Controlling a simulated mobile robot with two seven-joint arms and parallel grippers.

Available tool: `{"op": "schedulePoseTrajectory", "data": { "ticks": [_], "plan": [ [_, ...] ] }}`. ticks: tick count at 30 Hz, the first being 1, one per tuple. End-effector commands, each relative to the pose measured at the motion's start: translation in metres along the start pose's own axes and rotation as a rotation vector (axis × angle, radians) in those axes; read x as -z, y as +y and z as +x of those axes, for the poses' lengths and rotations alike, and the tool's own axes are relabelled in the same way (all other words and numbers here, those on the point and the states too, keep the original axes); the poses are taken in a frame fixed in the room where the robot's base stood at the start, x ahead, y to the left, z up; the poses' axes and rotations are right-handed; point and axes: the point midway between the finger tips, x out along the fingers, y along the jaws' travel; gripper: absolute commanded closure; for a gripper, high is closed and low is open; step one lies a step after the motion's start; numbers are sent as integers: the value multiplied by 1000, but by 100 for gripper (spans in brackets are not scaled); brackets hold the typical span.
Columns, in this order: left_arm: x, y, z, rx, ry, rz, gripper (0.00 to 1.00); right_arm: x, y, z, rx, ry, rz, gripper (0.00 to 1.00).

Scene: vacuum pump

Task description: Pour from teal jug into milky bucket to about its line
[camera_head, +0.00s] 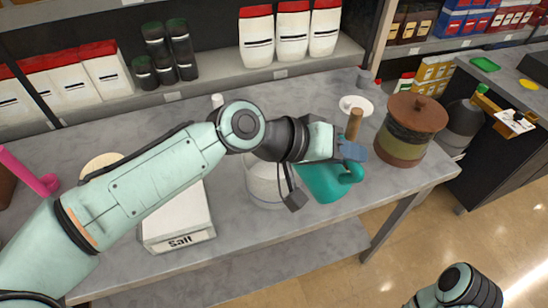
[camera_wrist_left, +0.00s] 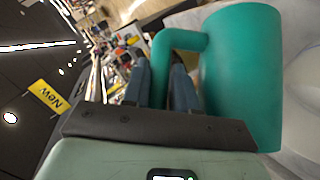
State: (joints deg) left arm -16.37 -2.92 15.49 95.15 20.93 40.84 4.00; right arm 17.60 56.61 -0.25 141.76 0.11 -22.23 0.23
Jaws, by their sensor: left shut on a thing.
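The teal jug (camera_head: 322,184) is at the front right of the table, close beside the milky bucket (camera_head: 262,190). My left gripper (camera_head: 352,153) is shut on the jug's handle. In the left wrist view the handle lies between the two fingers (camera_wrist_left: 162,85), and the jug's body (camera_wrist_left: 245,75) fills the right side. A pale, translucent curved wall at the right edge there looks like the bucket (camera_wrist_left: 306,85). My left forearm and wrist cover the bucket's top and part of the jug. The bucket's line and the liquid level cannot be made out. My right gripper is not in view.
A lidded brown and green pot (camera_head: 408,130) stands right of the jug, with a wooden handle (camera_head: 354,124) near my gripper. A white plate (camera_head: 357,105) lies behind. A salt box (camera_head: 178,220) stands left of the bucket. The table's front edge is close to the bucket.

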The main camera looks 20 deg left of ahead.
Motion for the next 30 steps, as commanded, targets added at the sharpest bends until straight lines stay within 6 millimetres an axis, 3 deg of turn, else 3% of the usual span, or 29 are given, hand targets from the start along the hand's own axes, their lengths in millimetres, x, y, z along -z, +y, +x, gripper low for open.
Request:
{"op": "schedulePoseTrajectory", "data": {
  "ticks": [1,30],
  "plan": [
    [-1,-4,1,-11,3,-13,100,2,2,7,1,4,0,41],
    [4,-4,-3,-55,3,-54,100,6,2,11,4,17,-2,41]
  ]
}}
